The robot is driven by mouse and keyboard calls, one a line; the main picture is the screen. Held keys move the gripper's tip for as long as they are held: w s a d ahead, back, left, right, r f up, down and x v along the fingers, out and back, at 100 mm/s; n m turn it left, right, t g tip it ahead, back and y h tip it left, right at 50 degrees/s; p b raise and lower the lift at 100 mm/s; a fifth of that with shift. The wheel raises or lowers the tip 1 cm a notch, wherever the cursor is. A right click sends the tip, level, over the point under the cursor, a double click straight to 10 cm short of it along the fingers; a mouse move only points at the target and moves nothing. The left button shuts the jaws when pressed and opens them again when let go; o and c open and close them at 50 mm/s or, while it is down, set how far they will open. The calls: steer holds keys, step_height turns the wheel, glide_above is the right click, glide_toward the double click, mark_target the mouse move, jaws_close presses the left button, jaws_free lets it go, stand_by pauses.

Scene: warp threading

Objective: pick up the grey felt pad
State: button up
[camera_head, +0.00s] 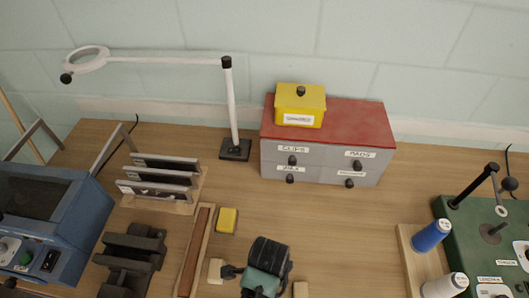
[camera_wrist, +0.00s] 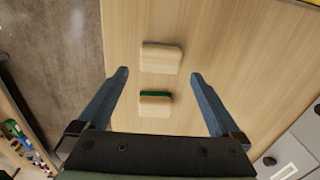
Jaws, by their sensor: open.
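In the wrist view two pale wooden-backed pads lie on the wooden table. The farther one, with a thin greyish edge, looks like the grey felt pad (camera_wrist: 160,58); its underside is hidden. The nearer pad (camera_wrist: 155,105) shows a green felt edge. My gripper (camera_wrist: 158,76) is open and empty, its blue fingers wide apart on either side. The green-edged pad lies between the fingers in the picture, and the grey-edged pad lies just past the tips. In the head view small pale blocks show beside my dark and teal arm end (camera_head: 265,268); which pad is which cannot be told there.
A grey drawer cabinet with a red top (camera_head: 340,122) carries a yellow box (camera_head: 300,105). A yellow block (camera_head: 227,219) and a long wooden tray (camera_head: 195,250) lie left of my arm. Spools (camera_head: 431,236) stand at right. Table between arm and cabinet is clear.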

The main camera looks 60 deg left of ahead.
steer(key=shift+a+f+p, duration=0.1)
steer(key=shift+f+p, duration=0.4)
steer(key=shift+f, duration=2.1)
steer(key=c, duration=1.3)
step_height(320, 180, up, 10)
steer(key=shift+r+b, duration=0.1)
steer(key=shift+b, duration=0.25)
steer(key=o, duration=0.8)
steer(key=c, duration=0.6)
